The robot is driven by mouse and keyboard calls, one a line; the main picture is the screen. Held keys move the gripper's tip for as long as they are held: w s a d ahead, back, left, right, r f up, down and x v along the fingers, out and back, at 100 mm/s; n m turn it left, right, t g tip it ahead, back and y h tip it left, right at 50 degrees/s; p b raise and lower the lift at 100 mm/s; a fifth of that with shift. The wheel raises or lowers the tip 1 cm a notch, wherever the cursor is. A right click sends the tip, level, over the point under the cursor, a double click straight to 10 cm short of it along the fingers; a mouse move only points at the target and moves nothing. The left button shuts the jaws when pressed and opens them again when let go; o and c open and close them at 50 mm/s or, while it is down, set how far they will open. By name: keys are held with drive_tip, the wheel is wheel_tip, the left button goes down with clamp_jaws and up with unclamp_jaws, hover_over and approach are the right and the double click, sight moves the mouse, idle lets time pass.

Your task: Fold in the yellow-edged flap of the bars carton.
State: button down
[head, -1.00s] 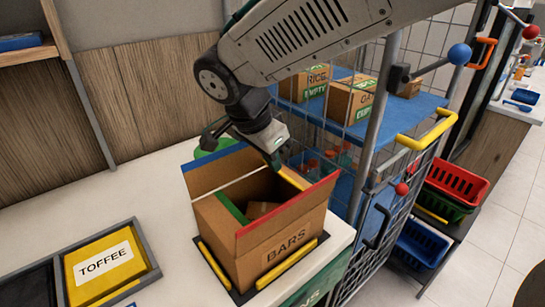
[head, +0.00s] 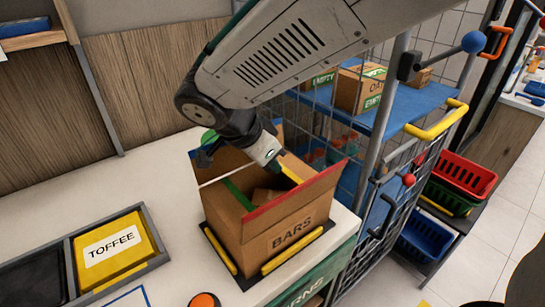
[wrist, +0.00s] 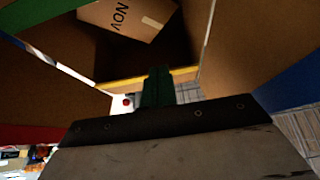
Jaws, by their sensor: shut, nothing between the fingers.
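The bars carton (head: 268,252) stands open on the counter. Its yellow-edged flap (head: 291,173) is at the carton's right side, mostly hidden by my gripper; its yellow edge (wrist: 120,83) crosses the wrist view. My gripper (head: 276,166) is shut and empty at that edge, and its dark green fingers (wrist: 157,88) overlap it in the wrist view. I cannot tell whether they touch. The red-edged flap (head: 300,190) and the blue-edged flap (wrist: 290,88) stand up. The green edge (head: 238,194) lies inside the opening. A small brown box (wrist: 125,18) is inside the carton.
The carton sits in a dark holder with yellow bars (head: 298,250). A yellow toffee box (head: 112,250) lies in a tray at left. A wire cage with a blue shelf (head: 410,98) stands close at right. Red and blue baskets (head: 465,175) are beyond it.

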drive_tip(key=shift+f, duration=0.1)
idle(0.6)
drive_tip(key=d+r+v, duration=0.1)
drive_tip(key=v, duration=1.3)
drive_tip(key=s+d+f+n+g+y, duration=0.1)
drive_tip(key=s+d+n, duration=0.15)
drive_tip(key=d, duration=0.75)
drive_tip(key=s+d+f+n+g+y, duration=0.1)
drive_tip(key=d+n, duration=0.2)
drive_tip(key=d, duration=0.6)
drive_tip(key=s+d+f+n+y, duration=0.3)
drive_tip(key=s+d+f+n, duration=0.2)
drive_tip(key=s+d, duration=0.4)
drive_tip(key=shift+s+d+f+n, duration=0.35)
drive_tip(key=shift+s+f, duration=0.25)
drive_tip(key=shift+s, duration=0.45)
